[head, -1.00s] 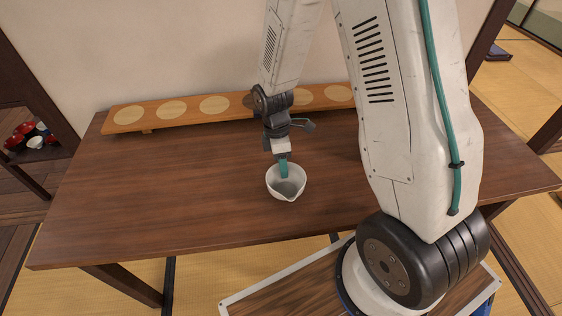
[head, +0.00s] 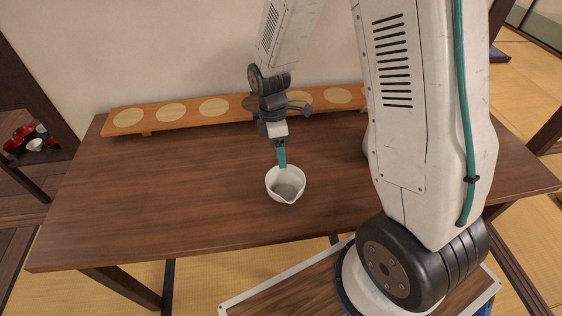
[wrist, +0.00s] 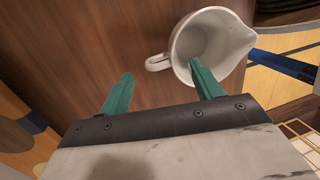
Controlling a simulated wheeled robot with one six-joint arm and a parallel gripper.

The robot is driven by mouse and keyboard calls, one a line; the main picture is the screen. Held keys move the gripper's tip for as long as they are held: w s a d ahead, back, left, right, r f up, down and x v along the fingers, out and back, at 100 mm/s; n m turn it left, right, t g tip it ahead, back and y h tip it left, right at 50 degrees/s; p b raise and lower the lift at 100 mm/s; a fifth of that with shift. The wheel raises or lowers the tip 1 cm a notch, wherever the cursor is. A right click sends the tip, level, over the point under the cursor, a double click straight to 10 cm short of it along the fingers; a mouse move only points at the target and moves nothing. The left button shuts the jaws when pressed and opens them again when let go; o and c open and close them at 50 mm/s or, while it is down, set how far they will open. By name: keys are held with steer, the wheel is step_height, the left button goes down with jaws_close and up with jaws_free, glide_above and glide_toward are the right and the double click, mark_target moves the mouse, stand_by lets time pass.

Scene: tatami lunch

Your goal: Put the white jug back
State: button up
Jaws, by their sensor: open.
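The white jug (head: 287,187) stands upright on the brown table near its front edge, empty, with its spout toward the front. In the wrist view the jug (wrist: 228,62) shows its open mouth, and its small loop handle points left. My gripper (head: 282,163) is open and empty at the jug's back rim. In the wrist view the green fingers (wrist: 161,88) are spread, with the handle in the gap between them. The right finger overlaps the jug's mouth; I cannot tell whether it is inside or above it.
A long raised wooden board (head: 215,107) with several pale round spots runs along the back of the table (head: 150,190) by the wall. Red and black bowls and a small white vessel (head: 35,144) sit in a niche at left. The table's left half is clear.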

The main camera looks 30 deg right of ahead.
steer(key=s+r+m+t, duration=0.1)
steer(key=s+r+m, duration=0.25)
steer(key=r, duration=0.65)
steer(key=s+r+m+t, duration=0.1)
steer(key=s+r+m, duration=0.25)
steer(key=r, duration=0.65)
steer(key=s+r+m+t, duration=0.1)
steer(key=s+r+m, duration=0.2)
steer(key=s, duration=0.4)
steer(key=s+d+r+m, duration=0.1)
steer(key=s+r+m, duration=0.1)
steer(key=s+m, duration=0.2)
steer(key=s, duration=0.3)
steer(key=shift+s+r+t, duration=0.25)
steer(key=shift+r+t, duration=0.15)
steer(key=shift+d, duration=0.15)
